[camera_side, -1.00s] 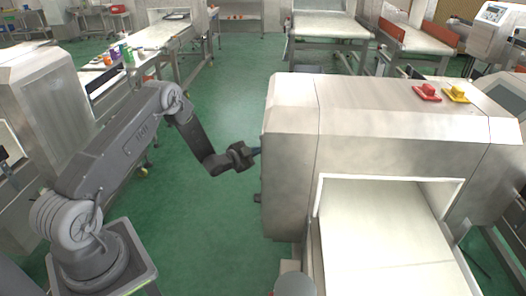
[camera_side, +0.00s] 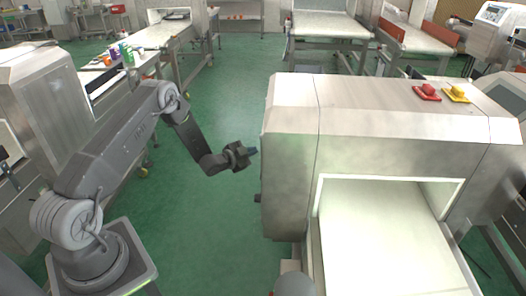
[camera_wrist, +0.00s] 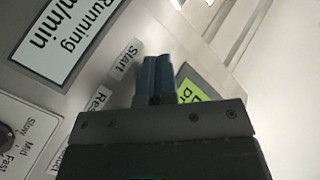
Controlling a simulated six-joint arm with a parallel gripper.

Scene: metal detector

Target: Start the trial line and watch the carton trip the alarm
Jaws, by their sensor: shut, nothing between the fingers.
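The metal detector (camera_side: 380,125) is a steel housing over a pale conveyor belt (camera_side: 385,250). My gripper (camera_side: 254,151) is shut and empty, a small gap away from the left face of the housing. In the wrist view, its dark blue fingertips (camera_wrist: 158,62) are together in front of the control panel. A "Start" label (camera_wrist: 127,58) is just left of the fingers, and a "Running m/min" plate (camera_wrist: 62,35) is at upper left. The fingers hide the panel between the labels, so I cannot see a start button. No carton is visible on the belt.
A speed knob (camera_wrist: 5,138) marked Slow, Mid and Fast is at the panel's left. The green floor (camera_side: 205,215) is open between my arm and the detector.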

